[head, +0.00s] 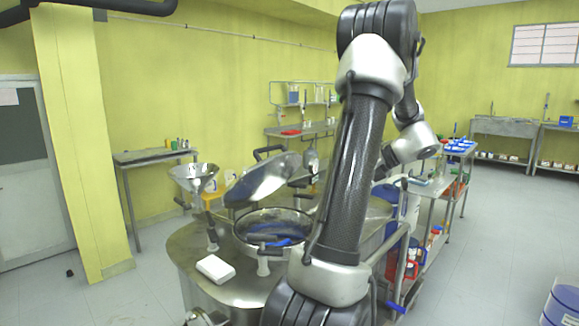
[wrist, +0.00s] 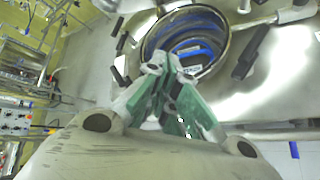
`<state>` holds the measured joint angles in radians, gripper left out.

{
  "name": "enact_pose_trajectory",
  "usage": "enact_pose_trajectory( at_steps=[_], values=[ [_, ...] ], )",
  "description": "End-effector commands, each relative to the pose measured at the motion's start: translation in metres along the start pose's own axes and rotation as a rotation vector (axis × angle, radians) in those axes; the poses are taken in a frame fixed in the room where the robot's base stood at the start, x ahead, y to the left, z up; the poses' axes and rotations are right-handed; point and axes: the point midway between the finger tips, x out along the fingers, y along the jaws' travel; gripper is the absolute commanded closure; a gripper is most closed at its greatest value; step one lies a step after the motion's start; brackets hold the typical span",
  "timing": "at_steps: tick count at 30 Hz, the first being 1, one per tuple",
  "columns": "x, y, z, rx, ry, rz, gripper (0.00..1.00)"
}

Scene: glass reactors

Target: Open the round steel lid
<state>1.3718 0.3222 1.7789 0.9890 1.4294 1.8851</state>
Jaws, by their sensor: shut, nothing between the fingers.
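The round steel lid (head: 265,180) stands tilted up on the reactor in the head view, with a dark handle on its upper edge. It is clear of the round opening (head: 272,228), whose rim and blue inside show. The opening also shows in the wrist view (wrist: 222,62), just beyond my fingers. My gripper (wrist: 168,68) is shut and empty, with green finger pads. I cannot clearly make out the lid in the wrist view.
The steel reactor top (head: 185,250) carries a white block (head: 216,268) and a funnel (head: 194,177). Dark clamp handles surround the opening. A cart (head: 440,185) with bottles stands to the right.

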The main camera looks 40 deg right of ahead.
Motion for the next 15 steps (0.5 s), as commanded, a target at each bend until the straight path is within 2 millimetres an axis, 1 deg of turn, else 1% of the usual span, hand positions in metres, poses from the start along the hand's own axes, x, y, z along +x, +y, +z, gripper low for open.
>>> enact_pose_trajectory(
  at_steps=[1, 3, 4, 6, 8, 12, 15],
  values=[
    [0.007, 0.006, -0.019, -0.018, -0.107, 0.050, 1.00],
    [0.019, 0.018, -0.031, -0.101, -0.266, 0.088, 1.00],
    [0.025, 0.023, -0.033, -0.144, -0.327, 0.092, 1.00],
    [0.039, 0.036, -0.033, -0.254, -0.446, 0.081, 1.00],
    [0.046, 0.043, -0.030, -0.350, -0.526, 0.048, 1.00],
    [0.045, 0.046, -0.016, -0.573, -0.623, -0.048, 1.00],
    [0.045, 0.046, -0.015, -0.677, -0.627, -0.080, 1.00]
  ],
)
